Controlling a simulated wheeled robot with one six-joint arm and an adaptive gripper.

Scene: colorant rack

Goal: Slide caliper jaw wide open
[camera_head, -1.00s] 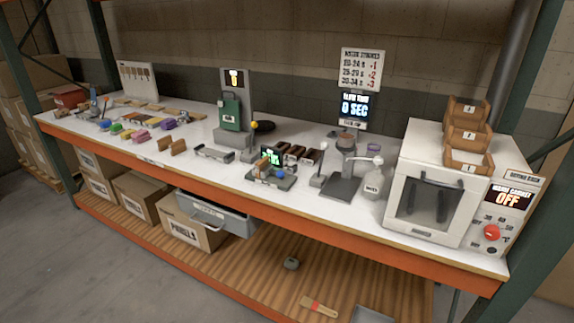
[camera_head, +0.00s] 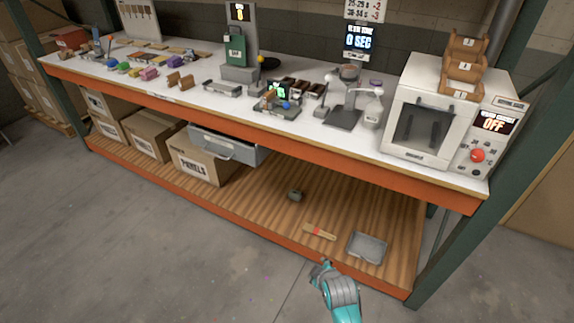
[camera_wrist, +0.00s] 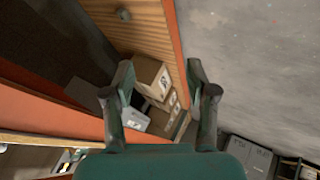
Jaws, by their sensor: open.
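In the head view, part of my teal and grey arm shows low in front of the rack, well away from the bench-top device.
The bench top (camera_head: 340,140) has an orange front beam. A white oven-like cabinet (camera_head: 425,120) stands at the right, a scale-like stand (camera_head: 343,105) left of it. Boxes (camera_head: 197,160), a grey drawer (camera_head: 225,143) and a grey tray (camera_head: 368,247) are below. The floor in front is clear.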

